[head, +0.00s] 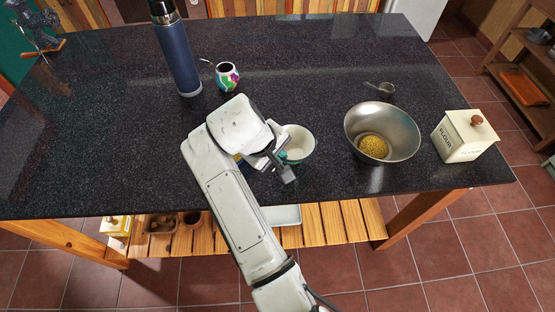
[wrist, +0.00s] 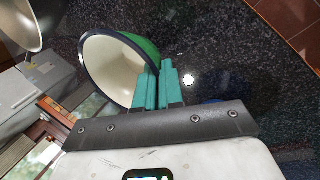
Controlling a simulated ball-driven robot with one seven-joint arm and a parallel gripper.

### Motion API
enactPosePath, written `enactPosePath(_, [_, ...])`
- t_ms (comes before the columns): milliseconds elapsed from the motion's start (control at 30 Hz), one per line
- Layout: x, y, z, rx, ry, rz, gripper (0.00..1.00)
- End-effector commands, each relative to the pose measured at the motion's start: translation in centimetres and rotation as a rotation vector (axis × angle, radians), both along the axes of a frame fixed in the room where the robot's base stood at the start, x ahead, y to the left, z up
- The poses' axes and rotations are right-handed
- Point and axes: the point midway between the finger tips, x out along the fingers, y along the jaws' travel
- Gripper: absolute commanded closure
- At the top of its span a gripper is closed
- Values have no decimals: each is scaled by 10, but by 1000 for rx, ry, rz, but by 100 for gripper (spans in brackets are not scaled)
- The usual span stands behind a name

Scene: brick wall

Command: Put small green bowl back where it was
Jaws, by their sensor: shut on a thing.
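The small green bowl (head: 302,143) has a cream inside and a dark rim; its green outside shows in the wrist view (wrist: 149,47). My gripper (head: 284,157) is shut on the near-left part of its rim, as seen in the head view. In the wrist view its teal fingers (wrist: 160,82) pinch the bowl's wall. The bowl is over the dark speckled counter (head: 130,130), near its front edge. I cannot tell whether it touches the counter. My gripper hides part of the bowl's near side.
A large metal bowl (head: 404,128) with yellow grains stands right of the green bowl, with a flour box (head: 464,137) beyond. A small metal scoop (head: 380,88) lies behind. A blue flask (head: 177,55) and a colourful cup (head: 227,78) stand back left.

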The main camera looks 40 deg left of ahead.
Motion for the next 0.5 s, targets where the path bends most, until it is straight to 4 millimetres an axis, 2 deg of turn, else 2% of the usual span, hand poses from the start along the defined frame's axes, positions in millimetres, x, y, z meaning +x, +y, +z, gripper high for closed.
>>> enactPosePath(233, [1,1,-28,-4,0,1,100])
enactPosePath(500, [1,2,-33,0,-1,1,100])
